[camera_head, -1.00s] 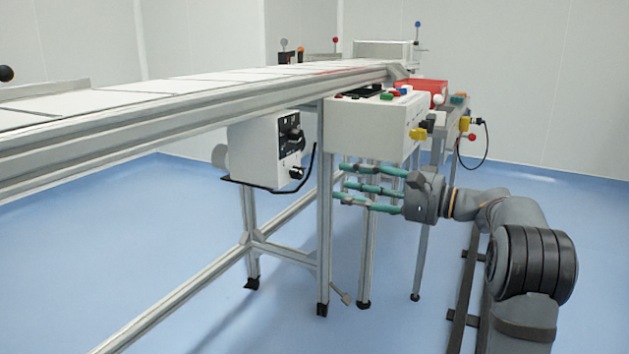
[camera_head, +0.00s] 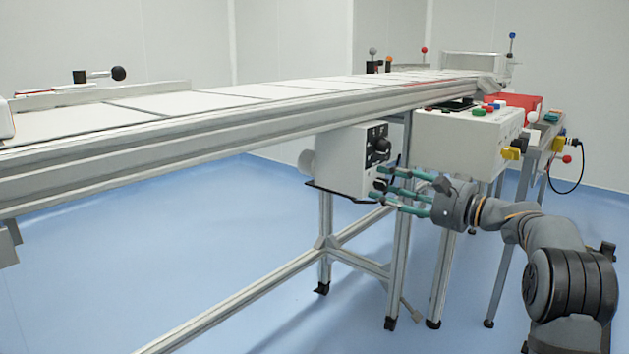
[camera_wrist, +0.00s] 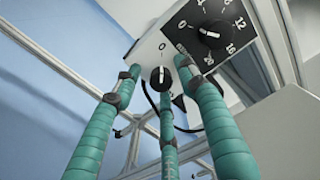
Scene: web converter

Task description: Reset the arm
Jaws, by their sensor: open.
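My gripper (camera_head: 385,190) has slim green fingers spread apart, open and holding nothing. In the head view it is at the right of centre, its fingers pointing left toward the white control box (camera_head: 343,165) under the conveyor. In the wrist view the fingers (camera_wrist: 165,95) reach toward that box's dark dial panel. The panel carries a large black knob (camera_wrist: 213,35) with a numbered scale and a smaller knob (camera_wrist: 183,62) below it. A finger overlaps the smaller knob in this view; I cannot tell whether they touch.
The long conveyor (camera_head: 200,130) runs above the box on aluminium legs (camera_head: 398,250). Blue floor (camera_head: 130,240) is open at the left.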

